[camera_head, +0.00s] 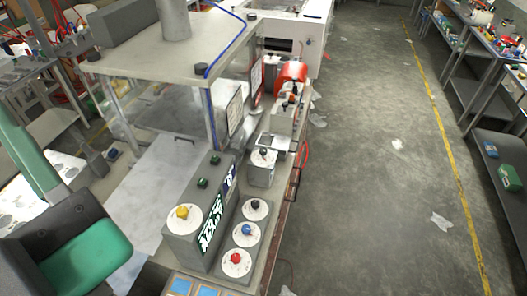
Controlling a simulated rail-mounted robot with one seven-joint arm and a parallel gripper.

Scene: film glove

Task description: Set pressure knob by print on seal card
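A grey control box (200,201) stands on the machine bench with a yellow knob (182,212) on a white dial. Beside it, a lower panel carries a dark knob (255,204), a blue knob (246,229) and a red knob (236,257), each on a white dial. A black knob (264,153) sits on a small box farther back. I cannot tell which is the pressure knob. Blue-and-tan cards (180,287) lie at the bottom edge; their print is unreadable, and I cannot tell whether one is the seal card. My gripper is not in view.
A clear-walled machine with a grey top (165,55) stands behind the control box. Shelves (490,140) line the right side. The grey floor aisle (365,160) is mostly open, with scattered film scraps.

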